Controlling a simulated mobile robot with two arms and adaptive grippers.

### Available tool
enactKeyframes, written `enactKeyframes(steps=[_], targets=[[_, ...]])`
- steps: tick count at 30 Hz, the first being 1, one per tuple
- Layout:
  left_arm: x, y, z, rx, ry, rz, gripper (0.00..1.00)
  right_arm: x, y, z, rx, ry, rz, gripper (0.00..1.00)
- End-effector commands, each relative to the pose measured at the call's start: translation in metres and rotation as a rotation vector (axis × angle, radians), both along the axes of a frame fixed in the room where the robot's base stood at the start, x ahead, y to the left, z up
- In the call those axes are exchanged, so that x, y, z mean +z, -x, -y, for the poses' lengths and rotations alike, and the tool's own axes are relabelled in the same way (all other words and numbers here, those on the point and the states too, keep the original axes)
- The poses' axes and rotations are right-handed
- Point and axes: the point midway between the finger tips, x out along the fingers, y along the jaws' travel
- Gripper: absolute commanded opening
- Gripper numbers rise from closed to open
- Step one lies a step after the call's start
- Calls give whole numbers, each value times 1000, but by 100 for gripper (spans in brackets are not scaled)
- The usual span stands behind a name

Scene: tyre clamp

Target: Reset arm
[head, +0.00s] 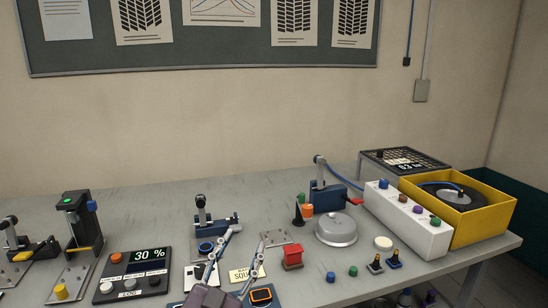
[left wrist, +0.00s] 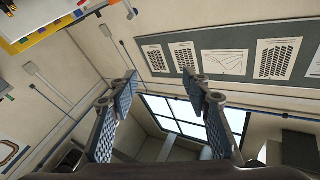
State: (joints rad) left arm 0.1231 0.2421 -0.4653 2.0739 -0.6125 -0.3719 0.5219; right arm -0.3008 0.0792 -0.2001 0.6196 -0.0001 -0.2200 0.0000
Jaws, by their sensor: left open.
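My left gripper (head: 247,240) is in the lower middle of the head view, in front of the bench. Its two fingers point up and are spread apart, with nothing seen between them. In the left wrist view the open fingers (left wrist: 163,92) stand apart and empty, with the wall and a bright window behind them. The gripper partly covers a small sign and a board on the bench. My right gripper is not in view.
The grey bench (head: 150,195) holds a blue clamp (head: 216,226), another blue clamp (head: 328,197), a silver dome (head: 336,230), a red block (head: 292,257), a 30 % display box (head: 133,273), a white button box (head: 408,222) and a yellow crate (head: 490,225).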

Motion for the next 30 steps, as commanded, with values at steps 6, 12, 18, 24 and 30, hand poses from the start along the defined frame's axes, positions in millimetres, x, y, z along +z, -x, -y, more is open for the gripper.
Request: enactKeyframes(steps=[6,12,18,24,30], targets=[[-133,43,-81,238,41,-473,44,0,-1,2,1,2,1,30],[-234,127,-120,330,12,-879,44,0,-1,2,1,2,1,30],[-292,219,-133,336,-35,-1201,44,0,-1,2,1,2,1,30],[-319,301,-136,299,-83,-1449,44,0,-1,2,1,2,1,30],[-357,317,-135,281,-103,-1532,44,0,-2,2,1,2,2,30]])
